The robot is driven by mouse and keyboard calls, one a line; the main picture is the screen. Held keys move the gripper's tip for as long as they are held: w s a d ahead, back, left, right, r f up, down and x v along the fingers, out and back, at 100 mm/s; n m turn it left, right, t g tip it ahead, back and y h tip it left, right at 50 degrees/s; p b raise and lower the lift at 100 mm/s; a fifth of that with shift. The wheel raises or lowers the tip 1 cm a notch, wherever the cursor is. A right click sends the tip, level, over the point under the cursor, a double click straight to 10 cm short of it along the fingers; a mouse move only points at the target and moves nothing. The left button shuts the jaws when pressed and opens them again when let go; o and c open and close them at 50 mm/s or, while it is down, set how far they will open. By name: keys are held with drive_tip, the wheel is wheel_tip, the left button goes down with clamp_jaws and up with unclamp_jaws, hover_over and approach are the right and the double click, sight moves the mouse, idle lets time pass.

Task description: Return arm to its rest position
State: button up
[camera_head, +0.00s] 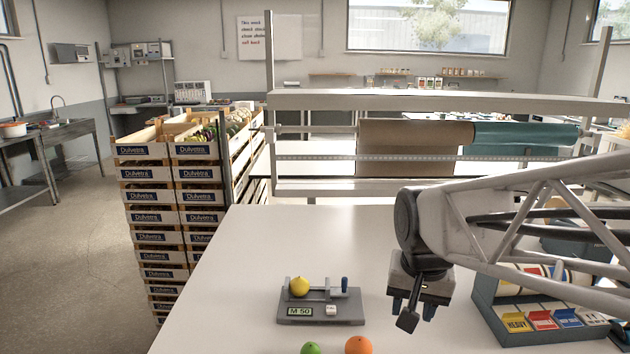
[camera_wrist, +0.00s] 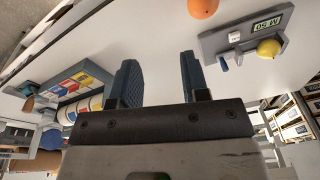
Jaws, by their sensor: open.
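My gripper (camera_head: 415,308) hangs from my arm above the white table (camera_head: 240,250), to the right of the grey measuring device. In the wrist view my gripper (camera_wrist: 160,75) shows its two dark blue fingers apart, with nothing between them. The grey device (camera_head: 320,320) has a label reading "M 50" and a yellow fruit (camera_head: 299,286) resting in it. The device also shows in the wrist view (camera_wrist: 240,40) with the yellow fruit (camera_wrist: 268,48). An orange fruit (camera_head: 358,346) and a green fruit (camera_head: 311,348) lie at the bottom edge of the head view.
A grey holder (camera_head: 500,315) with coloured labelled cards stands at the right, partly behind my arm. A rack with brown paper (camera_head: 410,148) and teal rolls (camera_head: 525,138) spans the table's back. Stacked crates (camera_head: 150,220) stand left of the table. The table's left part is clear.

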drive_tip(key=s+d+f+n, duration=0.2)
drive_tip(key=s+n, duration=0.1)
drive_tip(key=s, duration=0.8)
drive_tip(key=shift+s+d+t, duration=0.15)
drive_tip(key=shift+s+t, duration=0.05)
drive_tip(key=shift+t, duration=0.2)
idle(0.5)
